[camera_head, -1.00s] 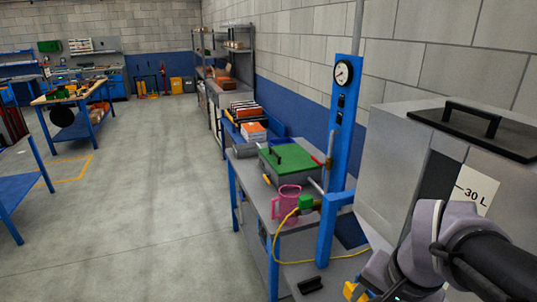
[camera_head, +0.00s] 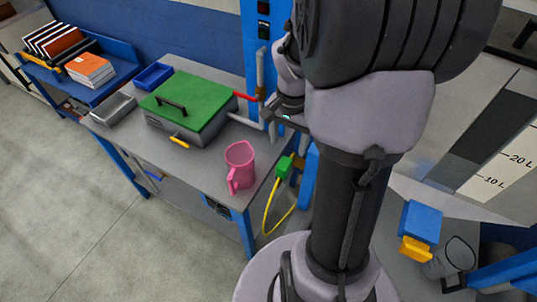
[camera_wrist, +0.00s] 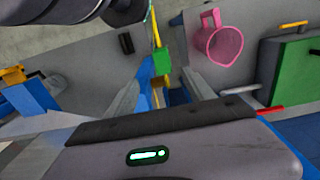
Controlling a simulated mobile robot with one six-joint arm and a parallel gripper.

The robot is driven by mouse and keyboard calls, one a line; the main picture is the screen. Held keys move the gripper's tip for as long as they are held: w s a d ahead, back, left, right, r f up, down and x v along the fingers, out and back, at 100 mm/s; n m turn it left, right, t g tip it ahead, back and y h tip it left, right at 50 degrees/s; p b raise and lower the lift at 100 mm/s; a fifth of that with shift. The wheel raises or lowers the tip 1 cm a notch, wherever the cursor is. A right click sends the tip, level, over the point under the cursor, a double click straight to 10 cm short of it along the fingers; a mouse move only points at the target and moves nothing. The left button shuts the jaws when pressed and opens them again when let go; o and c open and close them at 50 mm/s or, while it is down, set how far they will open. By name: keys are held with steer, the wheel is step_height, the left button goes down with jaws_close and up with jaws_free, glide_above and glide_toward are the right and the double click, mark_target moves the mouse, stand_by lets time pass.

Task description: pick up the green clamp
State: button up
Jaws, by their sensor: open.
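The green clamp (camera_head: 284,166) is a small green block at the right end of the workbench, beside the blue post, with a yellow hose hanging from it. It also shows in the wrist view (camera_wrist: 161,61), just beyond the fingertips and roughly centred between them. My gripper (camera_wrist: 163,80) is open, with its two grey fingers apart and nothing held. In the head view my arm covers most of the gripper, by the blue post above and beyond the clamp. I cannot tell the exact gap to the clamp.
A pink jug (camera_head: 240,166) stands close beside the clamp, also near the right finger in the wrist view (camera_wrist: 219,43). The green-lidded box (camera_head: 188,105), a blue tray (camera_head: 153,76) and a grey tray (camera_head: 113,109) share the bench. A red-handled pipe (camera_head: 245,96) runs to the post.

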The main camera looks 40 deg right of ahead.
mark_target(286, 163)
step_height(286, 163, down, 7)
steer(key=shift+f+b, duration=0.2)
steer(key=shift+b, duration=0.65)
steer(key=f+b, duration=0.1)
steer(key=f, duration=0.2)
steer(key=f+b, duration=0.1)
steer(key=f, duration=0.2)
steer(key=shift+w+a, duration=0.15)
steer(key=shift+w, duration=0.05)
steer(key=shift+r, duration=0.1)
jaws_close()
